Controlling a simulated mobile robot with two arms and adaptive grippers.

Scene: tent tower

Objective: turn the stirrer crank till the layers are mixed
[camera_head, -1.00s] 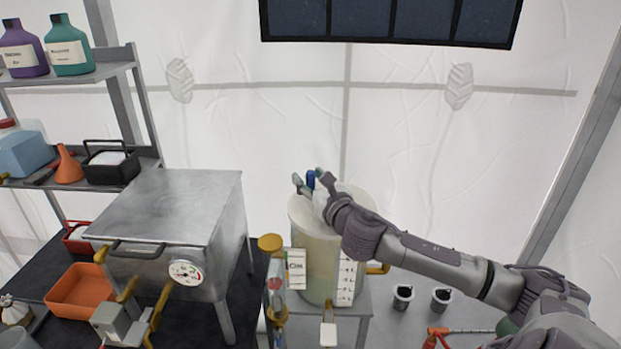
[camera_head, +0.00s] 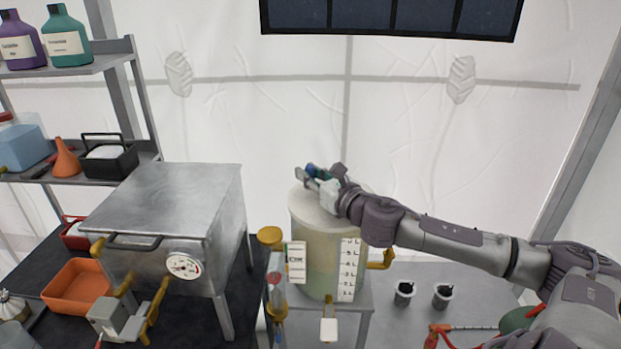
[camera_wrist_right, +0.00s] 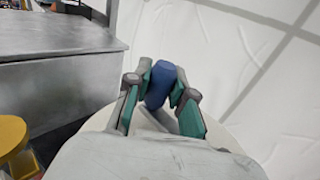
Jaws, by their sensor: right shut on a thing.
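The mixing vessel (camera_head: 318,235) is a pale, translucent cylinder with a litre scale, standing on a small metal stand. A darker greenish layer shows low in it, with a paler layer above. My right gripper (camera_head: 312,174) is over its lid. In the right wrist view the gripper (camera_wrist_right: 162,92) is shut on the blue crank knob (camera_wrist_right: 160,84), one teal-padded finger on each side. The pale lid (camera_wrist_right: 229,139) shows below the fingers. The rest of the crank is mostly hidden by the hand. My left gripper is not in view.
A metal box with a dial (camera_head: 165,215) stands left of the vessel. Two small cups (camera_head: 404,293) stand at right. Shelves (camera_head: 85,66) hold bottles at far left.

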